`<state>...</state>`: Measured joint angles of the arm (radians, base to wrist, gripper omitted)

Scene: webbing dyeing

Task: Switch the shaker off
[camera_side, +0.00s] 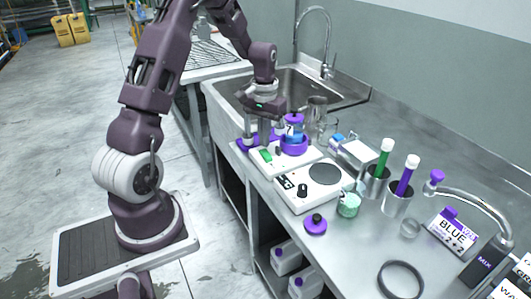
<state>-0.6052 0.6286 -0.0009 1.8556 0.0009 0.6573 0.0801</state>
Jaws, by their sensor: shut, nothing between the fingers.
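The shaker (290,159) looks to be the low white unit on the steel counter, with a purple round holder (294,149) and a blue-capped vessel (294,128) in it. A small green switch (266,155) shows on its near left part, with a small dark control (278,151) beside it. My gripper (262,141) points down over the shaker's left end, close to the green switch. It is shut and empty. I cannot tell whether the fingertips touch the shaker, and the switch's position is too small to read.
A white hotplate-like unit (301,200) with a dark disc and knob stands nearer. Metal cups (396,203) with green and purple tubes, a small glass jar (349,205), and a purple lid (315,224) stand to the right. The sink (290,84) lies behind.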

